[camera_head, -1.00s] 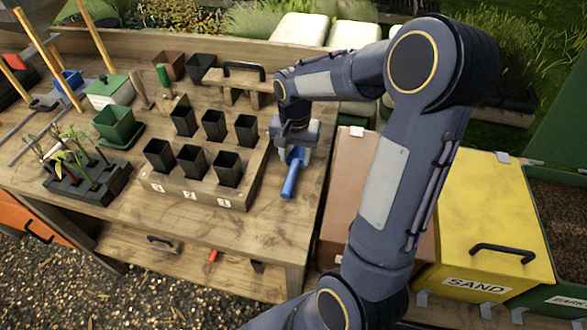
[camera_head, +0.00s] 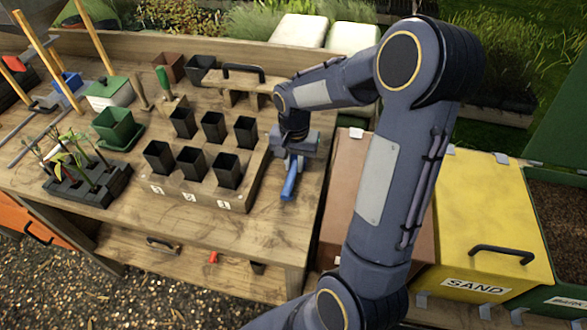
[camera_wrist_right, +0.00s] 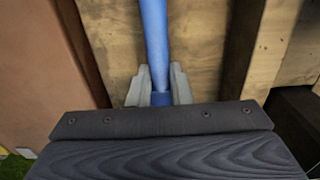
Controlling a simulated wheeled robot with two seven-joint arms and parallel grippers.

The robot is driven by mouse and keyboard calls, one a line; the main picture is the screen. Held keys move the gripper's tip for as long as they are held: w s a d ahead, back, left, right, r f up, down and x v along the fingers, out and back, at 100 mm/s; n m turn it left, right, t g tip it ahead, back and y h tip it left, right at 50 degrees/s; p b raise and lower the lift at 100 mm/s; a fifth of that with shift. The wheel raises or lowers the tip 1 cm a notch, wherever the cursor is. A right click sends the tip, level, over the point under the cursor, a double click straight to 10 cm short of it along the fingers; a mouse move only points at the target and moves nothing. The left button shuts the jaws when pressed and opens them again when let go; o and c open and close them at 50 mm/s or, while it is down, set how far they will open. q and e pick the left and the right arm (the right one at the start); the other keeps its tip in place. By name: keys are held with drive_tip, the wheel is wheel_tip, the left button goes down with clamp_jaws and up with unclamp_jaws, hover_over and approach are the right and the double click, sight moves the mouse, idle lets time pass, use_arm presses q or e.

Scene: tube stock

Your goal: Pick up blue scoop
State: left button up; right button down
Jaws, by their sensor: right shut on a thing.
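The blue scoop (camera_head: 290,182) is at the right end of the wooden workbench, and its blue handle sticks out toward the bench's front edge. My right gripper (camera_head: 294,160) is around it, to the right of the block of black pots. In the right wrist view the blue handle (camera_wrist_right: 155,45) runs between the two grey fingers of the gripper (camera_wrist_right: 158,88), which are shut on it. The rest of the scoop is hidden by the gripper. My left gripper is not in view.
A wooden block with several black pots (camera_head: 190,163) stands just left of the gripper. A wooden stand with a black handle (camera_head: 243,72) is behind. A brown bin (camera_head: 345,190) and a yellow SAND bin (camera_head: 480,225) stand to the right of the bench.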

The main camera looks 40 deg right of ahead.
sight(294, 164)
drive_tip(key=shift+r, duration=0.5)
wheel_tip(294, 164, up, 2)
drive_tip(key=shift+r, duration=0.15)
drive_tip(key=s+a+r+b, duration=0.2)
drive_tip(key=s+a+r, duration=0.3)
drive_tip(key=a+r, duration=0.65)
drive_tip(key=w+d+f+m+p, duration=0.4)
drive_tip(key=d+f+m, duration=0.1)
drive_tip(key=d+f, duration=0.15)
drive_tip(key=shift+s+f+b, duration=0.1)
drive_tip(key=shift+f+b, duration=2.3)
drive_tip(key=shift+f, duration=1.2)
drive_tip(key=shift+f+b, duration=0.5)
drive_tip(key=shift+f, duration=0.05)
